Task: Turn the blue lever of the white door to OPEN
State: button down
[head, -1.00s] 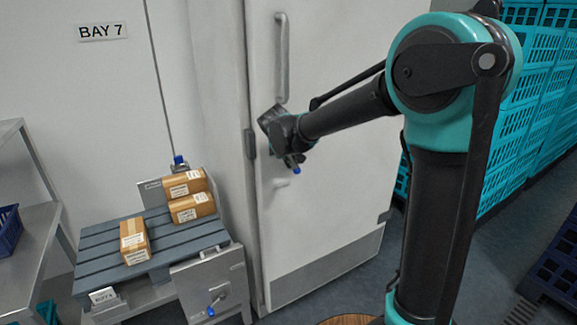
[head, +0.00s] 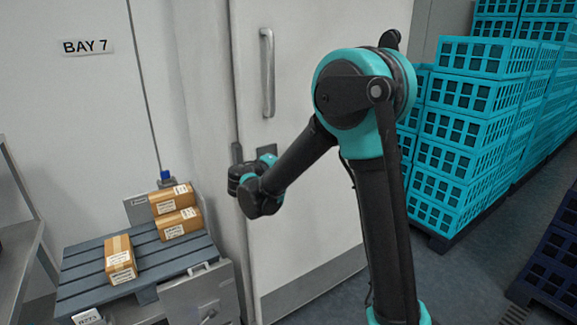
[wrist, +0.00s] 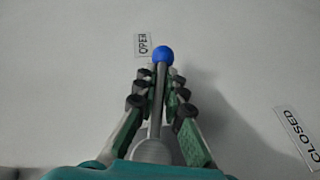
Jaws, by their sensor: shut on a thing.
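In the wrist view, the blue lever (wrist: 161,75) has a grey stem and a round blue knob at its tip. My gripper (wrist: 160,90) is shut on the stem, with a green-padded finger on each side just below the knob. The knob points just right of the OPEN label (wrist: 142,44). The CLOSED label (wrist: 299,138) is well to the right. In the head view, the white door (head: 315,215) stands upright behind my arm. My wrist is in front of its left part, and hides the lever and my fingertips there.
The door has a long vertical handle (head: 268,75). At left, a grey slatted platform (head: 85,272) carries cardboard boxes (head: 175,222); another blue knob (head: 166,175) shows behind it. Teal crates (head: 455,130) are stacked at right. Some grey floor is clear right of the door.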

jog(key=shift+d+r+n+t+h, duration=0.15)
jog(key=shift+r+n+t+h, duration=0.05)
jog(key=shift+r+t+h, duration=0.25)
jog(key=shift+d+r+n+t+h, duration=0.15)
jog(key=shift+r+n+t+h, duration=0.15)
jog(key=shift+t, duration=0.25)
jog(key=shift+w+r, duration=0.1)
jog(key=shift+r, duration=0.05)
jog(key=c, duration=1.6)
grip_release()
jog(key=shift+s+a, duration=0.4)
jog(key=v, duration=1)
jog(key=shift+s, duration=0.4)
jog(key=shift+a, duration=0.1)
